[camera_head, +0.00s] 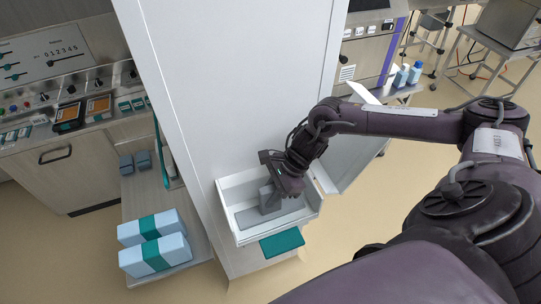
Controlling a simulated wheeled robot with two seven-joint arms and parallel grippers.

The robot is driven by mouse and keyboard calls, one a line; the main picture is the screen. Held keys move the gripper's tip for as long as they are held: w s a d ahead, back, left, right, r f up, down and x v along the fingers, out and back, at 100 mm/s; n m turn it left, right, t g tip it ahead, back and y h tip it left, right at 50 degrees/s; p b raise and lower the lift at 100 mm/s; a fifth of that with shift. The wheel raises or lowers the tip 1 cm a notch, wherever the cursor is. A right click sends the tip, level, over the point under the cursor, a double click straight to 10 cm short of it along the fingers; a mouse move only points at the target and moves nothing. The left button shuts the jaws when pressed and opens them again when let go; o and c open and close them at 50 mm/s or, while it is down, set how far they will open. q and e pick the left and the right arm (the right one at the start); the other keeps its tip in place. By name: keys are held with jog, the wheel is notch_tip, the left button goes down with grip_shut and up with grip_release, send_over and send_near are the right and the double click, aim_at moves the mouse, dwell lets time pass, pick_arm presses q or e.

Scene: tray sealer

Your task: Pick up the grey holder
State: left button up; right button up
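A grey holder (268,201) stands inside a white open-topped tray (273,230) at the lower middle of the head view. It looks like a flat base with an upright block. My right gripper (281,186) reaches down from the right over the tray, at the upper part of the holder, and hides part of it. The fingertips are too small and dark to tell whether they are open or shut, or whether they touch the holder. My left gripper is not in view.
A white panel (235,80) rises behind the tray. A teal block (282,243) is just below the tray. Blue packs with teal bands (150,228) lie on a low shelf at left. A control console (60,80) is at far left. Bottles (401,77) stand at the upper right.

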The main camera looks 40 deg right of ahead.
grip_shut()
jog(key=shift+r, duration=0.1)
